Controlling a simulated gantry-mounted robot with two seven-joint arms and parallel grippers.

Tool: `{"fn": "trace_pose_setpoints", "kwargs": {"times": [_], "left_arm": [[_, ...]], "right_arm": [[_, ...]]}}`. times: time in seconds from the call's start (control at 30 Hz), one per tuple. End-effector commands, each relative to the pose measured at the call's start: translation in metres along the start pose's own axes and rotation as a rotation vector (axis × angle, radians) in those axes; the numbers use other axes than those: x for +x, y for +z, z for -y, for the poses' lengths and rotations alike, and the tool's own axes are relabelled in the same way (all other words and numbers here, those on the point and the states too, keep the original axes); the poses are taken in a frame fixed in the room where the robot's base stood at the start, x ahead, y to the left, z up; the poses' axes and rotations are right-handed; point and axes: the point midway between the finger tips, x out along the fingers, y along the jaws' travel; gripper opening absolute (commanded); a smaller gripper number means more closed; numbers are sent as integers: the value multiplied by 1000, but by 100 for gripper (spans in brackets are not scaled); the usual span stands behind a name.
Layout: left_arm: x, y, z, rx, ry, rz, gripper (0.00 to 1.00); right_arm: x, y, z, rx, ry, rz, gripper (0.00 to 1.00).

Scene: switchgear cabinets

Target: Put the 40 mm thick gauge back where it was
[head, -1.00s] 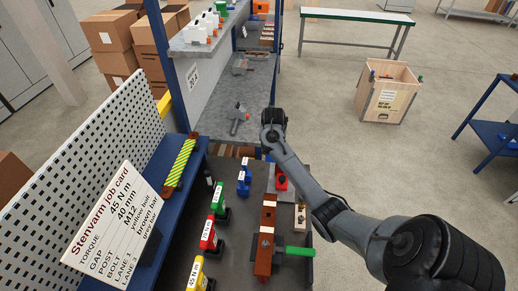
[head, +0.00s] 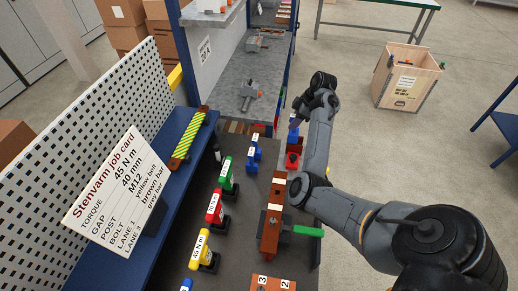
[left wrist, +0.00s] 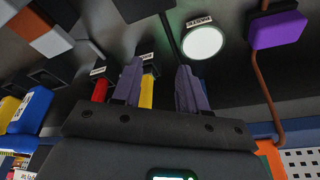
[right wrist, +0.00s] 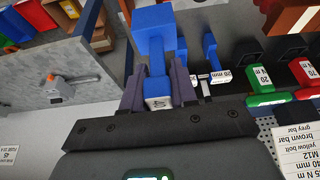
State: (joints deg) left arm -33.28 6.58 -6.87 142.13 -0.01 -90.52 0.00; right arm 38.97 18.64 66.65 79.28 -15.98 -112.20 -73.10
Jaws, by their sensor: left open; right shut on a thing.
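My right gripper (right wrist: 158,85) is shut on a blue gauge (right wrist: 151,46), whose white label is partly readable and seems to start with 4. In the head view the held gauge (head: 294,131) hangs beneath my right gripper (head: 297,112), above the far right of the dark bench, near a red button. Other blue gauges (head: 253,155) stand on the bench to its left; one (right wrist: 210,48) also shows in the right wrist view beside a white "mm" label. The held gauge's resting place cannot be made out. My left gripper (left wrist: 158,85) is open and empty, outside the head view.
Green (head: 226,174), red (head: 215,208) and yellow (head: 203,250) labelled tools stand in a row. A brown-bar assembly with a green handle (head: 305,230) lies right of them. The job card (head: 112,195) stands at left. Grey shelves (head: 247,88) lie beyond the bench.

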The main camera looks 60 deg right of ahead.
Motion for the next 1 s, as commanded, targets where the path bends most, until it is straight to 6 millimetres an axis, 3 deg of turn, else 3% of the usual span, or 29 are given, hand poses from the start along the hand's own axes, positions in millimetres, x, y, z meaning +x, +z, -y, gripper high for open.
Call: {"fn": "trace_pose_setpoints", "kwargs": {"times": [0.03,0.1,0.23,0.37,0.8,1.0], "left_arm": [[15,5,0,1,-1,0,43],[21,7,0,3,-2,2,43],[25,9,1,7,-6,3,43],[25,9,2,11,-8,4,43],[26,8,1,6,-5,0,43],[27,8,-1,-1,1,-1,43]], "right_arm": [[9,-3,-2,-11,-1,-4,0],[8,-12,-6,1,4,-1,0],[4,-31,-9,17,10,1,0],[12,-45,-13,18,7,3,0],[89,-101,-31,20,9,3,0],[104,-113,-35,20,10,2,0]]}}
